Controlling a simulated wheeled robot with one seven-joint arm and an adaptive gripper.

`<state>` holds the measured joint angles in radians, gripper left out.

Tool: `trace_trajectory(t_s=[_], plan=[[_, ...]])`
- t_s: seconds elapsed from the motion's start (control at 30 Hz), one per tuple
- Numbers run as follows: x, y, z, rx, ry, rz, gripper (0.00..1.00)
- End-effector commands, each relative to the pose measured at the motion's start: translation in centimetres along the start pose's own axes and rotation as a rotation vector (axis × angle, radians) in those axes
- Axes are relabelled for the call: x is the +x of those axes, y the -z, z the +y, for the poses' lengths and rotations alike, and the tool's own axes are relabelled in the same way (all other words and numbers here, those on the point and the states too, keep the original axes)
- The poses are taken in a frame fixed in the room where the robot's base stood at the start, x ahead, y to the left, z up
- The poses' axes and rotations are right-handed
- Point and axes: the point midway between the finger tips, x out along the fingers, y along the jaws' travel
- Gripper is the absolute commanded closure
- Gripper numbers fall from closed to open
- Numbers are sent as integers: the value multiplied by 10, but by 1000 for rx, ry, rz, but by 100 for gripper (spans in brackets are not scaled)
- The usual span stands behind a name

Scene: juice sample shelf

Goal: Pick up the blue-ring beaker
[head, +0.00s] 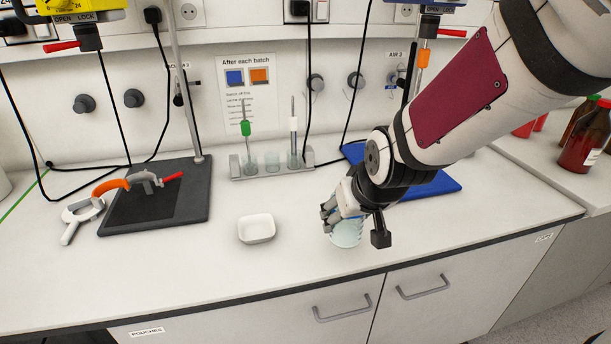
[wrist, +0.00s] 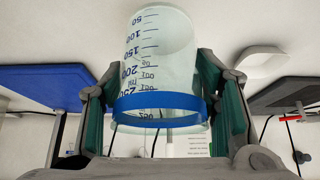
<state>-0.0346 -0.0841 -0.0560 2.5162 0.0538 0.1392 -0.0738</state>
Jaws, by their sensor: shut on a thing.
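The blue-ring beaker (wrist: 160,60) is clear, with blue volume marks and a blue band near its rim. It fills the middle of the wrist view, between the green-padded fingers. My gripper (wrist: 160,108) is shut on it, one finger on each side near the blue band. In the head view my gripper (head: 342,208) is over the front part of the white bench, with the beaker (head: 346,234) showing below the fingers. I cannot tell whether the beaker's base touches the bench.
A small white dish (head: 257,229) is left of the beaker. Behind are a rack (head: 275,170) with thin probes and small beakers, and a blue mat (head: 428,184). A dark stand base (head: 160,205) with an orange-handled clamp is at left. The bench front is clear.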

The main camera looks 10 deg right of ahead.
Motion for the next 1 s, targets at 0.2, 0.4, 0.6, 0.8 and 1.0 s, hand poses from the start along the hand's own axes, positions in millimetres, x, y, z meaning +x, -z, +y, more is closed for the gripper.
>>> trace_trajectory(t_s=[0.2,0.4,0.6,0.8,1.0], plan=[[-4,-5,0,1,2,6,84],[-6,-6,0,0,5,7,84],[-9,-10,0,0,6,7,84],[-13,-15,0,-1,5,6,84],[-16,-21,1,0,3,4,84]])
